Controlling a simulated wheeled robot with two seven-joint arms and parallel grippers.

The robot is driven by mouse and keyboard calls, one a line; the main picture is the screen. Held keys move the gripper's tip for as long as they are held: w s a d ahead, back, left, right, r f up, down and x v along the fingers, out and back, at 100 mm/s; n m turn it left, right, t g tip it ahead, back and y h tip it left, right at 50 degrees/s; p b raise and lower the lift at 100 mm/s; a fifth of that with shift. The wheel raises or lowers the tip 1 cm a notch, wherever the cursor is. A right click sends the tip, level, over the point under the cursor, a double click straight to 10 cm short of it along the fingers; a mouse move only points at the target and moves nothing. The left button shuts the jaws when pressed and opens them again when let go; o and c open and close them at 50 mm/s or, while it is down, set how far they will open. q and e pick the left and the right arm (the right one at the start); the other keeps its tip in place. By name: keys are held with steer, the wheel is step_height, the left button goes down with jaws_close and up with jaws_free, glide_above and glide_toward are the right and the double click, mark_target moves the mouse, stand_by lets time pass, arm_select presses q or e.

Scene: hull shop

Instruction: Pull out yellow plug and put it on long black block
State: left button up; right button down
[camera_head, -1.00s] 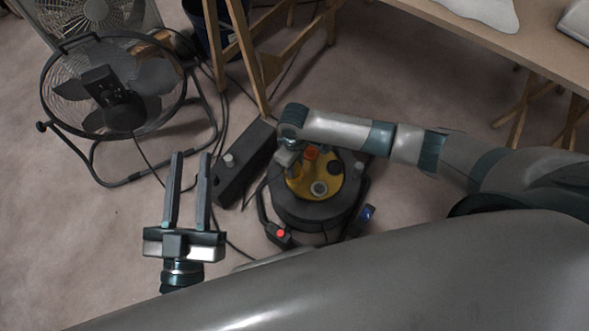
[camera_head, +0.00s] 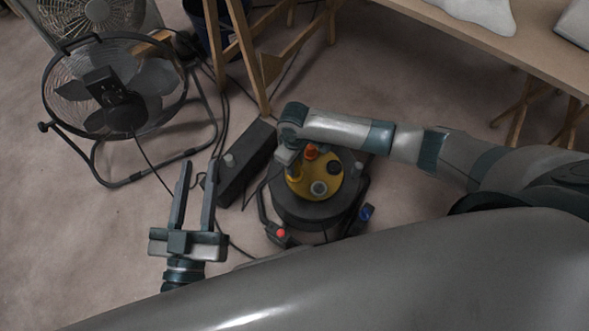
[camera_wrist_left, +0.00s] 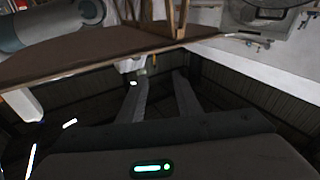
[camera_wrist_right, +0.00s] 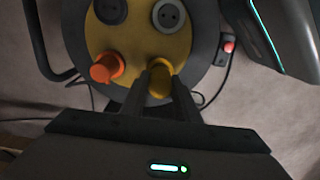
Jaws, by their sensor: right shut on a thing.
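The yellow plug (camera_wrist_right: 160,78) stands at the yellow face of the cable reel (camera_head: 320,208) on the floor. My right gripper (camera_wrist_right: 160,92) is shut on the yellow plug, with one finger on each side of it. In the head view the yellow plug (camera_head: 294,173) shows just below my right gripper (camera_head: 287,158). I cannot tell whether the plug is fully seated in its socket. My left gripper (camera_head: 200,170) is open and empty, left of the block.
An orange plug (camera_wrist_right: 107,67) stands beside the yellow one; two sockets on the reel face are empty. A fan (camera_head: 115,90) stands at the left, and a wooden trestle table (camera_head: 520,50) at the upper right. Cables run along the floor near the block.

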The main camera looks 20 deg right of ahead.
steer(key=shift+r+p, duration=0.5)
steer(key=shift+p, duration=0.1)
steer(key=shift+r+p, duration=0.8)
steer(key=shift+p, duration=0.1)
arm_select(q)
steer(key=s+a+f+g+y, duration=0.1)
steer(key=f+g, duration=0.3)
steer(key=f, duration=0.2)
steer(key=s+a+f+g+y, duration=0.1)
steer(key=s+a+f+g, duration=0.1)
steer(key=f, duration=0.4)
steer(key=shift+a+f+g+y+p, duration=0.25)
steer(key=shift+g+p, duration=0.2)
steer(key=shift+g, duration=0.45)
arm_select(e)
steer(key=shift+r, duration=0.35)
arm_select(q)
steer(key=shift+d, duration=0.1)
stand_by(0.4)
